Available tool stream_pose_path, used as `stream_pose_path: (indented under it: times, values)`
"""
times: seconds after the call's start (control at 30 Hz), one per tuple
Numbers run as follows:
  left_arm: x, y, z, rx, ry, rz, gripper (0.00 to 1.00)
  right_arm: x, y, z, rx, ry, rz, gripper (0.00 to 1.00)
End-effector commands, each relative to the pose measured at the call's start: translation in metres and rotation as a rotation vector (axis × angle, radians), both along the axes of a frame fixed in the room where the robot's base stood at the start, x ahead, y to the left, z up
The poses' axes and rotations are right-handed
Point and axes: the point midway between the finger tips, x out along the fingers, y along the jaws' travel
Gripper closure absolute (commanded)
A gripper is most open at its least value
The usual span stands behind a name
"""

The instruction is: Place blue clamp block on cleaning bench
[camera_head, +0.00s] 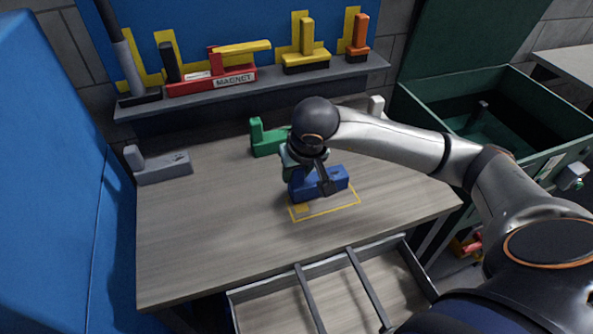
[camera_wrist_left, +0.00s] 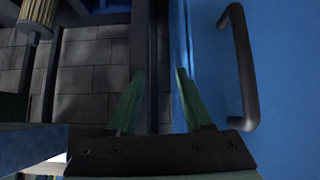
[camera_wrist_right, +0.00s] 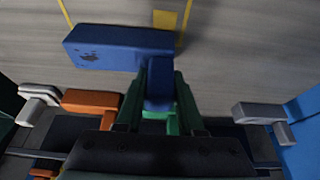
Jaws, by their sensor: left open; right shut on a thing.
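The blue clamp block (camera_head: 335,180) is at the back edge of a yellow outlined rectangle (camera_head: 335,208) on the wooden cleaning bench (camera_head: 220,240). My right gripper (camera_wrist_right: 160,90) is shut on the block's upright post. The block's long body (camera_wrist_right: 110,47) extends to the left in the right wrist view. I cannot tell whether its underside touches the bench. In the head view, the gripper and wrist hide part of the block. My left gripper (camera_wrist_left: 158,85) is open and empty, beside a blue panel (camera_wrist_left: 215,60) with a black handle.
A green block (camera_head: 265,142) and a grey block (camera_head: 165,170) sit on the bench. A shelf (camera_head: 240,86) behind holds red, yellow and orange pieces. An open drawer (camera_head: 330,310) juts out in front, and a green bin (camera_head: 545,165) stands right. The front left bench top is clear.

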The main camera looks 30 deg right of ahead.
Motion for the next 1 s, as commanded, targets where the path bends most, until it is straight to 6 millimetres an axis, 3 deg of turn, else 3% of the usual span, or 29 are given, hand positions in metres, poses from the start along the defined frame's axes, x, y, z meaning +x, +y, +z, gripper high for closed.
stream_pose_path:
  times: [0.1, 0.13, 0.37, 0.77, 1.0]
  values:
    - [0.0, 0.0, -0.005, 0.0, 0.0, 0.0, 0.5, 0.0, 0.0, -0.004, 0.0, -0.002, 0.0, 1.0]
    - [0.0, 0.0, -0.004, 0.0, 0.0, 0.0, 0.5, 0.0, 0.0, -0.003, 0.0, 0.0, 0.0, 0.61]
    - [0.0, 0.0, -0.003, 0.0, 0.0, 0.0, 0.5, 0.0, 0.0, -0.002, 0.0, 0.0, 0.0, 0.35]
    - [0.0, 0.0, 0.002, 0.0, 0.0, 0.0, 0.5, -0.001, 0.001, 0.005, 0.001, -0.001, 0.0, 0.33]
    - [0.0, 0.0, 0.002, 0.0, -0.001, 0.0, 0.5, -0.018, 0.005, 0.05, 0.0, -0.006, 0.002, 0.33]
